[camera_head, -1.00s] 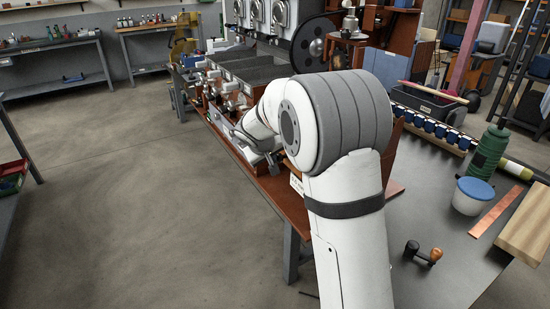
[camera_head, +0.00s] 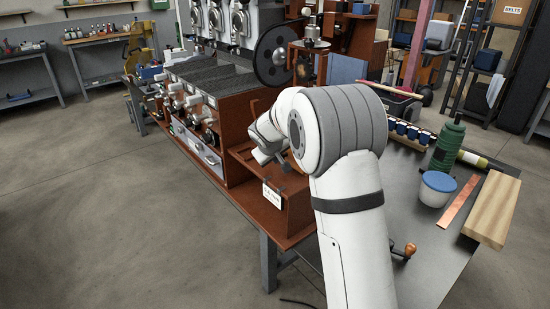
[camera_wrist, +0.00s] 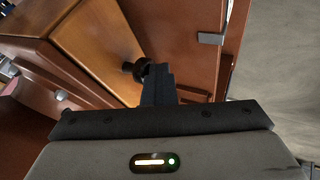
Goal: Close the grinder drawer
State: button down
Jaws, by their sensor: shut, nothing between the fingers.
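In the wrist view, a lighter orange-brown wooden front (camera_wrist: 98,48) with a small dark round knob (camera_wrist: 133,68) stands just ahead of my gripper; it looks like the grinder drawer. My gripper (camera_wrist: 158,72) is shut and empty, its dark fingertips beside the knob's right side. I cannot tell whether they touch it. How far the drawer stands out is unclear. In the head view, my arm hides the drawer and most of my gripper, which is low over the wooden bench end. A grinder-like machine (camera_head: 310,42) stands on a wooden stand behind my arm.
The roaster bench (camera_head: 225,110) with several metal handles lies left of my arm. A green bottle (camera_head: 448,145), a blue-lidded tub (camera_head: 437,188) and a wood block (camera_head: 491,208) crowd the right table. Floor at left is clear.

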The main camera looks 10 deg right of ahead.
jog(key=shift+w+d+r, duration=0.1)
jog(key=shift+d+r, duration=0.1)
jog(key=shift+d, duration=0.15)
jog(key=shift+a+f, duration=0.1)
jog(key=shift+a+f+b, duration=0.15)
jog(key=shift+a+b, duration=0.1)
jog(key=shift+b, duration=0.25)
jog(key=shift+s+a+f+b, duration=0.25)
jog(key=shift+s+a+b, duration=0.55)
jog(key=shift+a+b, duration=0.25)
jog(key=a+v, duration=0.1)
jog(key=v, duration=1)
jog(key=s+d+r+m+g+p, duration=0.15)
jog(key=s+d, duration=0.25)
jog(key=s, duration=0.4)
jog(key=s+d+r+m+g+p, duration=0.1)
jog(key=s+d+r+p, duration=0.15)
jog(key=s, duration=0.45)
jog(key=s+d+f+m+g+y+p, duration=0.1)
jog(key=s+p, duration=0.1)
jog(key=s, duration=0.8)
jog(key=s+d+f+m+g+y+p, duration=0.1)
jog(key=s+p, duration=0.1)
jog(key=s, duration=0.8)
jog(key=shift+d+f+p, duration=0.2)
jog(key=shift+d+p, duration=0.2)
